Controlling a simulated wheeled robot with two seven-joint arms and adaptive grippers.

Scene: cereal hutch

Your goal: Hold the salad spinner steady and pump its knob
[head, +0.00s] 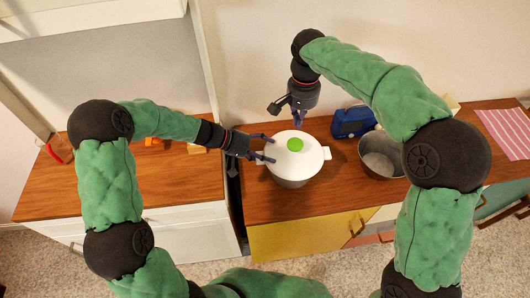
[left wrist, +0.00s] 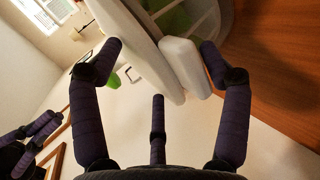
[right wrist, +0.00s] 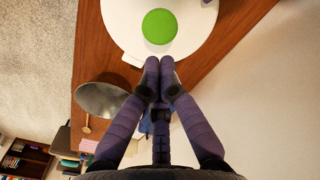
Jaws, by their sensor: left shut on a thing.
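The salad spinner (head: 310,160) stands on the brown counter, with a white lid and a green knob (head: 295,144) at the lid's middle. The knob also shows in the right wrist view (right wrist: 159,26). My left gripper (head: 269,149) comes from the left and is shut on the spinner's white side handle (left wrist: 185,67), which lies between its fingers in the left wrist view. My right gripper (head: 299,120) points downward above the lid's back side. In the right wrist view its fingertips (right wrist: 160,68) meet with nothing between them, apart from the knob.
A grey metal pot (head: 381,155) and a blue box-like appliance (head: 352,122) stand right of the spinner. A pink striped cloth (head: 505,131) lies at the far right. A dark gap (head: 234,195) separates the two counters. The wall is close behind.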

